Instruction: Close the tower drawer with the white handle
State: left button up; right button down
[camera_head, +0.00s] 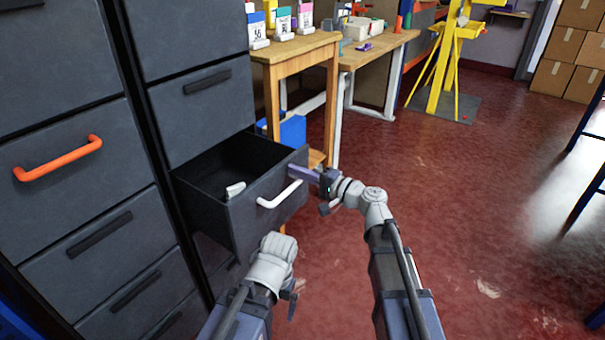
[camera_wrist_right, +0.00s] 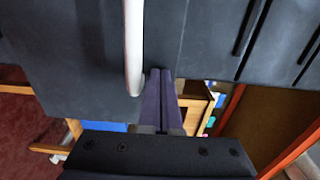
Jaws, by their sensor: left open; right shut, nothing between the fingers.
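The tower drawer (camera_head: 250,222) with the white handle (camera_head: 279,195) is pulled out of the dark grey cabinet. A small white item (camera_head: 235,189) lies inside it. My right gripper (camera_head: 296,171) is shut and empty, its fingers at the right end of the drawer front, just beyond the handle. In the right wrist view the closed purple fingers (camera_wrist_right: 167,73) lie right beside the end of the white handle (camera_wrist_right: 134,50), against or just over the drawer front (camera_wrist_right: 80,60); contact is unclear. My left gripper (camera_head: 293,294) is open and empty below the drawer, partly hidden by its wrist.
A closed drawer with an orange handle (camera_head: 58,158) is at the left. A wooden table (camera_head: 295,47) with several coloured bottles stands behind the open drawer. A yellow stand (camera_head: 448,70) and cardboard boxes (camera_head: 578,45) are farther back.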

jog(key=x, duration=2.1)
jog(key=shift+w+a, duration=0.15)
jog(key=shift+w, duration=0.1)
